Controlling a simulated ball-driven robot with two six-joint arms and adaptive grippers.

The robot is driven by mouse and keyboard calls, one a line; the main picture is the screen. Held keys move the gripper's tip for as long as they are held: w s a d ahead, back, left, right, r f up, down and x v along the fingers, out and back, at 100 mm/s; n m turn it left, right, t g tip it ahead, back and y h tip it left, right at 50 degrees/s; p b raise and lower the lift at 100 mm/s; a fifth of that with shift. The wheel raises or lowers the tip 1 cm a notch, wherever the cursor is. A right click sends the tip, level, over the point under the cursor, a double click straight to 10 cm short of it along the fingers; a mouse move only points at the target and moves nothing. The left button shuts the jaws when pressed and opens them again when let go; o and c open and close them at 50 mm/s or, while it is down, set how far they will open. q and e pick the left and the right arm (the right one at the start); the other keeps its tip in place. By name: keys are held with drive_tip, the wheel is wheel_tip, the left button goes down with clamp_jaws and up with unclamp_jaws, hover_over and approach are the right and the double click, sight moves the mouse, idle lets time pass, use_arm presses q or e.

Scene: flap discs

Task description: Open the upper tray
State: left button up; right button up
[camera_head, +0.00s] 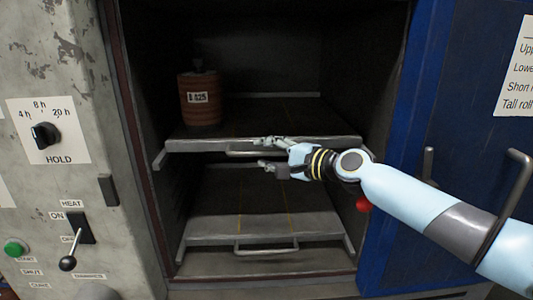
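The upper tray (205,146) is a grey metal shelf inside the cabinet, with a bar handle (240,153) under its front edge. My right gripper (265,153) comes in from the right, its two fingers apart, one above and one below the level of the handle. The handle's right part passes behind or between the fingers; I cannot tell whether they touch it. A dark reddish-brown cylinder (200,108) with a white label stands upright on the tray's left side. My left gripper is not in view.
A lower tray (210,240) with its own handle (266,250) sits below. The blue door (415,150) stands open at the right, with handles near my arm. A control panel with a dial (45,135) and a lever (68,263) is at the left.

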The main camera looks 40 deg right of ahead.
drive_tip(key=shift+w+a, duration=0.1)
drive_tip(key=shift+w, duration=0.2)
clamp_jaws()
drive_tip(key=shift+s+f, duration=0.1)
